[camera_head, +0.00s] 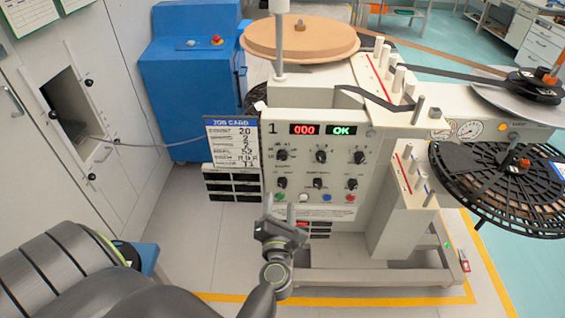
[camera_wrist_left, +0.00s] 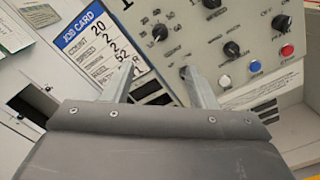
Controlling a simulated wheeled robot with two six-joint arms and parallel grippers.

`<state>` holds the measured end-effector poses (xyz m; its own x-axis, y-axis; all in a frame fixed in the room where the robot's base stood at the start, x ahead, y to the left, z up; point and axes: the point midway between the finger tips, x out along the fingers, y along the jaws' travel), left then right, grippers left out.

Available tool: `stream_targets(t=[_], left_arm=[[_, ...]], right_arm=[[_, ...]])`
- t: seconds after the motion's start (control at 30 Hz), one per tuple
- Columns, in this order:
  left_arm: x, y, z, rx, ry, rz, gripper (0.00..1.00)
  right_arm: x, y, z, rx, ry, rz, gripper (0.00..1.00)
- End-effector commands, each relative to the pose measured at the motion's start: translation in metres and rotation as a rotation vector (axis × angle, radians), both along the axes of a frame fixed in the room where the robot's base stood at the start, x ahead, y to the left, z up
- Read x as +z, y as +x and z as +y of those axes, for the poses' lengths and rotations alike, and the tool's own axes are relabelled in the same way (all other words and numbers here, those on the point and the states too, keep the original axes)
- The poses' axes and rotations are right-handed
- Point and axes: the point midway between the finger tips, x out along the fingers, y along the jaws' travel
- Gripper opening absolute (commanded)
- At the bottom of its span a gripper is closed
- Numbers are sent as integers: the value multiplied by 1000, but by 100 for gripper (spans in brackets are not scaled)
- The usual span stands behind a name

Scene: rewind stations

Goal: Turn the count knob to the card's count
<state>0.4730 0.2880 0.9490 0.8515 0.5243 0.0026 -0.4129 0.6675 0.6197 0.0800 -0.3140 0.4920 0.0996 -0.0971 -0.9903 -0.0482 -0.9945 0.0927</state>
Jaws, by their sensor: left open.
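The job card (camera_head: 232,142) hangs at the left of the machine panel. Its top line reads 20, and it also shows in the left wrist view (camera_wrist_left: 97,45). The upper-left black knob (camera_head: 281,155) has numbers around it and appears to be the count knob; in the left wrist view it is uncovered (camera_wrist_left: 160,32). Its exact setting is too small to read. My left gripper (camera_head: 280,210) is open and empty below the panel's left part, apart from that knob. In the left wrist view its fingertips (camera_wrist_left: 157,72) are below the knob. My right gripper is not in view.
Other black knobs surround it, including the lower-left one (camera_head: 281,183). Below are white (camera_head: 304,197), blue (camera_head: 323,197) and red (camera_head: 348,197) buttons. The display (camera_head: 304,129) reads 000 beside OK. A brown reel (camera_head: 300,40) and black reel (camera_head: 480,190) overhang the machine.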

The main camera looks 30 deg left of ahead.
Motion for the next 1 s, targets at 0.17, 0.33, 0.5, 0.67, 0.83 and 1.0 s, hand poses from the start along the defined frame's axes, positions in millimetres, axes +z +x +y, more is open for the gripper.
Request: stream_targets(t=[0.17,0.33,0.5,0.67,0.83,1.0], left_arm=[[4,22,13,-3,8,-1,52],[3,52,32,-3,9,-1,52],[0,83,51,-2,10,1,52],[-1,111,68,-2,10,1,52],[-1,133,81,-2,8,2,52],[0,143,88,-1,6,4,52]], right_arm=[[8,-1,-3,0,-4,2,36],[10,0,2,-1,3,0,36],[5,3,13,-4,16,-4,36],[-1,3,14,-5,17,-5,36],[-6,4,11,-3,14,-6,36],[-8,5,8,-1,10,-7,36]])
